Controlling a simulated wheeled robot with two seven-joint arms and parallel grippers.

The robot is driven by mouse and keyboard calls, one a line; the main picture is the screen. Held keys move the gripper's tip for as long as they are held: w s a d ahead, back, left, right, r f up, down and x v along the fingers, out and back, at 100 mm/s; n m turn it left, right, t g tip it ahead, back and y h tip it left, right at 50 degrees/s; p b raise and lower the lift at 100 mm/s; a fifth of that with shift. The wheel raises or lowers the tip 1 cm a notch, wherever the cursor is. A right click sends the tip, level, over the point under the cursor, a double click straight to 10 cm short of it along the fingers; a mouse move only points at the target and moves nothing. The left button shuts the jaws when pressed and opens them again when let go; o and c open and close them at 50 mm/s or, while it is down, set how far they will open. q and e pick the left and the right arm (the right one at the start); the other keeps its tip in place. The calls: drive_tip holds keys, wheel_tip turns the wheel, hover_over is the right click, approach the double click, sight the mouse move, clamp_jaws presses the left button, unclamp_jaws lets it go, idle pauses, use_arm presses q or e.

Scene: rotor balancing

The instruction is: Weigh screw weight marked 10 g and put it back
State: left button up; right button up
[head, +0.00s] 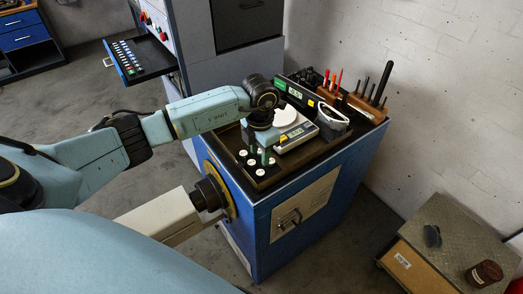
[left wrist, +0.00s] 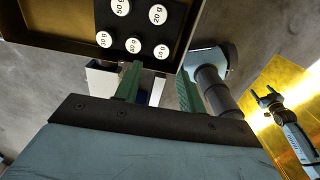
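Several screw weights with round white tops stand in a dark block (left wrist: 183,32) in the left wrist view. The top row reads 50 g (left wrist: 120,6) and 20 g (left wrist: 158,14). The right one of the lower row seems to read 10 g (left wrist: 162,52); the other small marks are hard to read. My left gripper (head: 259,157) is over the weights in the head view. Its green fingers show apart and empty in the left wrist view (left wrist: 158,86). The scale (head: 297,135), with a white round pan (head: 285,117), stands just beyond.
A blue cabinet (head: 262,219) carries the dark tray with these things. A grey-white bin (head: 333,121), a green display unit (head: 295,91) and wooden tool holders (head: 366,109) stand behind and right of the scale. A low box (head: 420,268) stands at right.

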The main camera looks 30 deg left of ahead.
sight(260, 172)
use_arm(q)
drive_tip(key=shift+f, duration=0.45)
wheel_tip(260, 172, down, 7)
drive_tip(key=b, duration=0.5)
drive_tip(key=shift+d, duration=0.1)
drive_tip(key=shift+r, duration=0.1)
clamp_jaws()
wheel_tip(260, 172, up, 5)
drive_tip(key=p, duration=0.4)
drive_tip(key=shift+r, duration=0.1)
